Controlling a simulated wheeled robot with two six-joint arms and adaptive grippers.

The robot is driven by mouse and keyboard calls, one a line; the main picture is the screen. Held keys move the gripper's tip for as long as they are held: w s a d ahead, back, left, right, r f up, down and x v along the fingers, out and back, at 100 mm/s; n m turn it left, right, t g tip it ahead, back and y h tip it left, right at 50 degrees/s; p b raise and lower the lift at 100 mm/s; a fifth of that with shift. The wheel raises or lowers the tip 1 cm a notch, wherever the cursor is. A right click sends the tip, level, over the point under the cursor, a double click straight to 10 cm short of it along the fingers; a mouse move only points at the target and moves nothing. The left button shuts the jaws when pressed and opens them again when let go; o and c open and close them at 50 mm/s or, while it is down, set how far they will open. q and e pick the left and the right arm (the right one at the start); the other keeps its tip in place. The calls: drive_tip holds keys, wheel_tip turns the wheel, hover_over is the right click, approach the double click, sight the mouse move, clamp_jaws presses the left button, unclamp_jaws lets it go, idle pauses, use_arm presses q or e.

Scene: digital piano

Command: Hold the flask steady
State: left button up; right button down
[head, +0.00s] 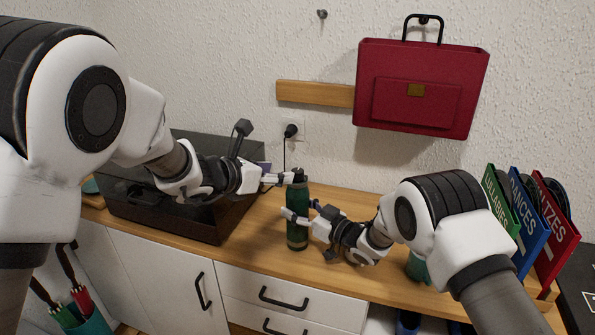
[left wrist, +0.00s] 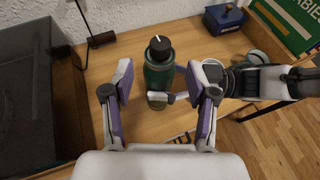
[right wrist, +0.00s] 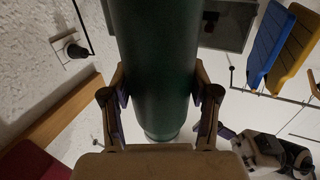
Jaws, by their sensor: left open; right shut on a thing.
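The flask (head: 297,215) is a dark green bottle with a black cap, upright on the wooden top in the head view. My right gripper (head: 301,212) is shut on its body from the right; in the right wrist view the green flask (right wrist: 155,60) fills the space between the fingers. My left gripper (head: 284,179) is open, level with the flask's upper part and just left of it. In the left wrist view the flask (left wrist: 159,72) stands ahead, between the spread left fingers, with a right gripper finger across its body.
A dark case (head: 165,208) stands left on the wooden cabinet top (head: 340,262). A red bag (head: 420,88) hangs on the wall. A small blue box (left wrist: 224,18) lies behind the flask. A plug (head: 290,131) is in the wall.

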sight(296, 171)
use_arm(q)
drive_tip(key=x, duration=0.8)
drive_tip(key=shift+w+d, duration=0.25)
drive_tip(key=shift+w, duration=0.05)
clamp_jaws()
